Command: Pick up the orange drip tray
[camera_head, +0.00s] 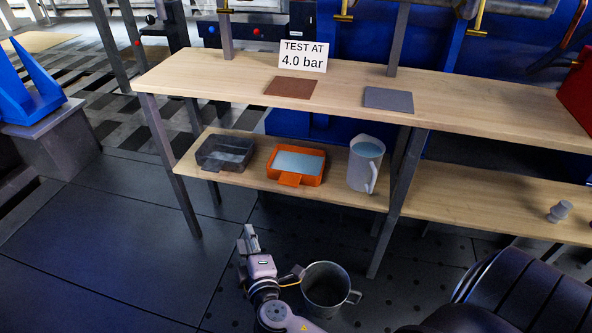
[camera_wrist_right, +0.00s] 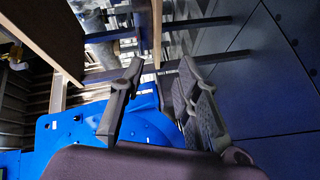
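The orange drip tray (camera_head: 281,178) sits on the lower shelf. It looks rectangular, with a pale blue, liquid-like surface inside and a tab at its front. A dark grey tray (camera_head: 212,166) stands to its left and a grey jug (camera_head: 358,175) with bluish contents to its right. My right gripper (camera_head: 248,238) is in front of and below the shelf, clear of the tray. In the right wrist view, its two fingers (camera_wrist_right: 160,92) are apart with nothing held between them. My left gripper is not in view.
A metal bucket (camera_head: 346,307) stands on the floor beside my right arm. The upper shelf (camera_head: 210,78) overhangs the trays and carries a brown mat (camera_head: 291,87), a grey mat (camera_head: 388,99) and a "TEST AT 4.0 bar" sign (camera_head: 303,56). A post (camera_head: 400,205) stands right of the jug.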

